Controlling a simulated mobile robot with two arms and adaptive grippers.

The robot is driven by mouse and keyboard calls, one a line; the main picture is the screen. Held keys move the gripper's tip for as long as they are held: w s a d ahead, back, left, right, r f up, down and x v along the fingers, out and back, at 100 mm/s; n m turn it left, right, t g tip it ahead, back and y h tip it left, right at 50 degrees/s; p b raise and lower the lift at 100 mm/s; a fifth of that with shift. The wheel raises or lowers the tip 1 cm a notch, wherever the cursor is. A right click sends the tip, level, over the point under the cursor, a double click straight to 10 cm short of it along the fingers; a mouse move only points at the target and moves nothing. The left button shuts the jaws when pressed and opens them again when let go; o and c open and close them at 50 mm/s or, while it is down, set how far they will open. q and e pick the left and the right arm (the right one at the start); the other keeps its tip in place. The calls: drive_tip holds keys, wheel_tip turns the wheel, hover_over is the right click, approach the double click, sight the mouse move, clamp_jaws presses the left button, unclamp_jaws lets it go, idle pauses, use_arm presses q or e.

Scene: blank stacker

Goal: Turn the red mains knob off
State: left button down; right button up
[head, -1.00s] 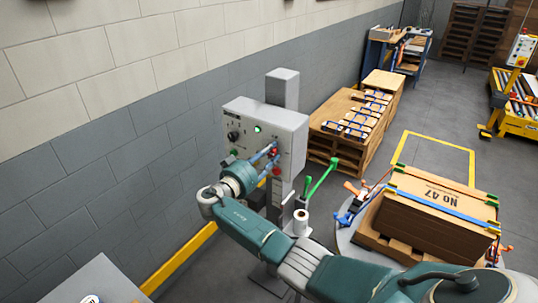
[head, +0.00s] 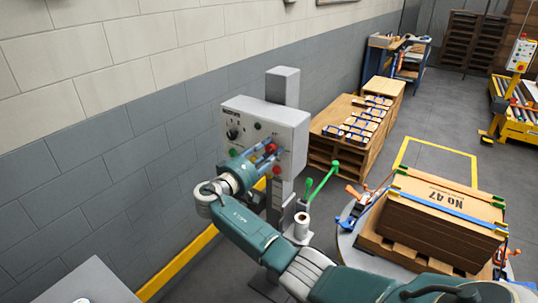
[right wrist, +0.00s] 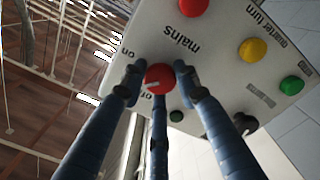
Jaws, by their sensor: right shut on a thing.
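The red mains knob (right wrist: 158,76) sits on the grey control box, between the fingers of my right gripper (right wrist: 158,84). The fingers close around it from several sides. The white mark on the knob points towards the partly hidden "off" label; the "on" label is above it. In the head view the red knob (head: 271,147) shows at the tips of my right gripper (head: 268,152), on the front of the control box (head: 285,118). My left gripper is not in view.
Beside the knob are a red button (right wrist: 193,6), a yellow button (right wrist: 252,50), a green button (right wrist: 291,85) and a dark lamp (right wrist: 177,116). A paper-like roll (head: 301,226) stands below the box. A strapped crate (head: 445,208) is at the right.

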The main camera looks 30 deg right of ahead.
drive_tip(key=n, duration=0.4)
drive_tip(key=shift+w+r+n, duration=0.2)
drive_tip(key=shift+r+n, duration=0.1)
drive_tip(key=shift+r, duration=0.1)
drive_tip(key=shift+a+f+n+p, duration=0.1)
drive_tip(key=shift+n+p, duration=0.3)
drive_tip(key=shift+n, duration=1.6)
drive_tip(key=shift+f, duration=0.1)
drive_tip(key=o, duration=1.1)
drive_tip(key=shift+o, duration=0.2)
drive_tip(key=shift+w+f, duration=0.15)
drive_tip(key=shift+f, duration=0.05)
drive_tip(key=shift+s+a+f, duration=0.1)
drive_tip(key=shift+s+a, duration=0.25)
drive_tip(key=shift+a, duration=0.1)
drive_tip(key=v, duration=1.1)
